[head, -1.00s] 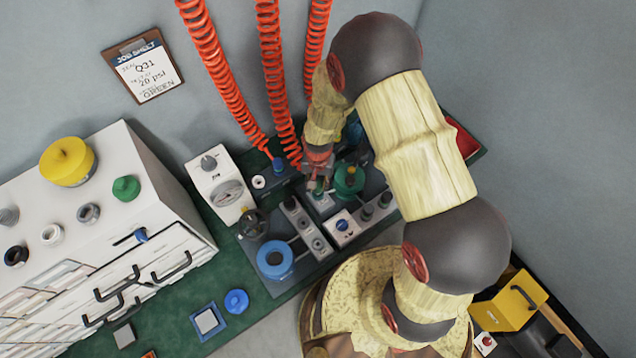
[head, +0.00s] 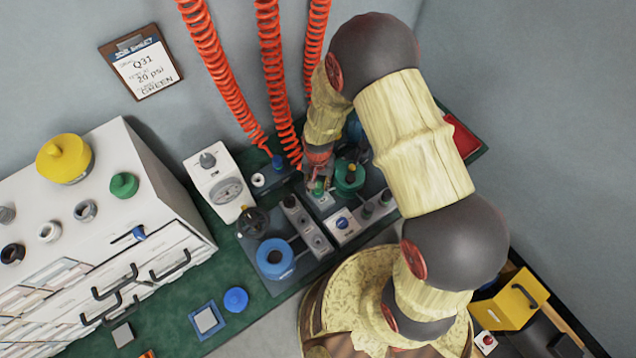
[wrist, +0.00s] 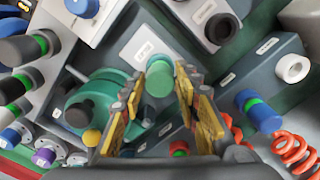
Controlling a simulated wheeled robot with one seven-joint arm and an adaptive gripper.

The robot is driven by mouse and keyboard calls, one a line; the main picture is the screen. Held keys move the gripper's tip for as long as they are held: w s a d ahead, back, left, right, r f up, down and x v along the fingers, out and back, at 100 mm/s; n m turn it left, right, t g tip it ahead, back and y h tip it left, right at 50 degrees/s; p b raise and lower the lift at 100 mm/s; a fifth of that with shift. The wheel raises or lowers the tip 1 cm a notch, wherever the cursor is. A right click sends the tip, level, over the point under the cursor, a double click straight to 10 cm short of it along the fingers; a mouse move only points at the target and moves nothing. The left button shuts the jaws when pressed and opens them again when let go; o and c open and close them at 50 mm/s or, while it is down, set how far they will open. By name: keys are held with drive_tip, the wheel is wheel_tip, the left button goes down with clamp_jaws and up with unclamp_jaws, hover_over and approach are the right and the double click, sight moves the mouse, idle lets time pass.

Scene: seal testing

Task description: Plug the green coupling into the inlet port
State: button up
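The green coupling (wrist: 158,78) is a short green cylinder standing between and just beyond my fingertips in the wrist view. In the head view the green coupling (head: 318,188) is at a small grey block with a white label. My gripper (wrist: 170,92) has its yellow-padded fingers spread; in the head view my gripper (head: 318,172) is right above the coupling. The inlet port cannot be made out; the coupling's lower end is hidden, so I cannot tell how deep it sits.
A large green round part (head: 349,178) stands close to the right of the gripper. A grey block with a blue plug (head: 277,163) and red coiled hoses (head: 270,75) are to the left and behind. A white gauge box (head: 218,185) stands further left. Valve blocks (head: 312,236) lie in front.

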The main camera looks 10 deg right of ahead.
drive_tip(key=o, duration=0.3)
wheel_tip(320, 180, up, 12)
idle(0.7)
idle(0.4)
drive_tip(key=s+d+r+n+t, duration=0.1)
drive_tip(key=s+r, duration=0.4)
drive_tip(key=r, duration=0.6)
drive_tip(key=s+d+r+n+t, duration=0.2)
drive_tip(key=s+d+r, duration=0.2)
drive_tip(key=r, duration=0.7)
drive_tip(key=s+d+r+n+t, duration=0.1)
drive_tip(key=s+d+r+t, duration=0.1)
drive_tip(key=s+r, duration=0.5)
drive_tip(key=shift+d+r+t, duration=0.1)
drive_tip(key=shift+d+r, duration=0.1)
drive_tip(key=shift+r, duration=0.5)
drive_tip(key=shift+d+r+t, duration=0.1)
drive_tip(key=shift+d+r, duration=0.15)
drive_tip(key=shift+r, duration=0.4)
drive_tip(key=shift+d+r+t, duration=0.1)
drive_tip(key=shift+d+r, duration=0.1)
drive_tip(key=shift+r, duration=0.5)
